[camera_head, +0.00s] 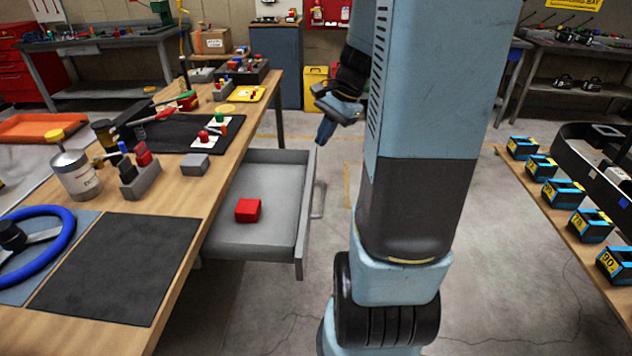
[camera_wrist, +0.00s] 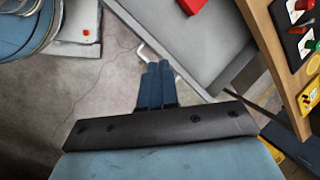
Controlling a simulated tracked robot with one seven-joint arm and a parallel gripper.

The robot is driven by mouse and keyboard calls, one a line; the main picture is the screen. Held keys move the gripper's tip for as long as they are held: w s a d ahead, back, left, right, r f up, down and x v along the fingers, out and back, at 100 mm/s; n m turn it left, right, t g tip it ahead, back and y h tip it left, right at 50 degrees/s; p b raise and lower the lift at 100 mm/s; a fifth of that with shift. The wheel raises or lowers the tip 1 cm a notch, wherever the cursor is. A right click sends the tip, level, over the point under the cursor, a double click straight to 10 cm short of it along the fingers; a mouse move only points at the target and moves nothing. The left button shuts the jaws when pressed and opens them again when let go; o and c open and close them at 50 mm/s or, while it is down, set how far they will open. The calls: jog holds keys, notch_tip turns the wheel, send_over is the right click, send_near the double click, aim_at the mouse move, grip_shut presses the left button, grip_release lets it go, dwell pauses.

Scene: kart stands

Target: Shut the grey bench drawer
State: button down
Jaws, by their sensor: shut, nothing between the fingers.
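The grey bench drawer (camera_head: 278,178) stands pulled out to the right from under the wooden bench, with a red block (camera_head: 248,210) lying inside. Its front panel (camera_head: 304,225) faces right and carries a bar handle (camera_head: 319,200). My gripper (camera_head: 325,130) is shut and empty, near the far end of the drawer front. In the wrist view my shut fingers (camera_wrist: 158,86) point toward the drawer front, with part of the pale handle (camera_wrist: 150,56) just beyond the tips. I cannot tell whether they touch it. The drawer (camera_wrist: 185,40) and part of the red block (camera_wrist: 191,5) show there too.
The bench top (camera_head: 195,215) holds a dark mat (camera_head: 120,265), a blue steering wheel (camera_head: 40,250), a can (camera_head: 75,175) and small parts. A shelf with several blue-black boxes (camera_head: 565,193) stands at right.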

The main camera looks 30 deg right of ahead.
jog(key=w+d+f+m+t+y, duration=0.1)
jog(key=d+f+m+t+y, duration=0.15)
jog(key=d+f+m, duration=1.15)
jog(key=w+a+f+n, duration=0.1)
jog(key=w+a+f, duration=0.1)
jog(key=f, duration=0.3)
jog(key=w+a+f+n, duration=0.2)
jog(key=w+a+f, duration=0.1)
jog(key=f, duration=0.3)
jog(key=shift+w+a+f+g, duration=0.2)
jog(key=shift+w+a+g, duration=0.15)
jog(key=shift+a, duration=0.35)
jog(key=shift+w, duration=0.1)
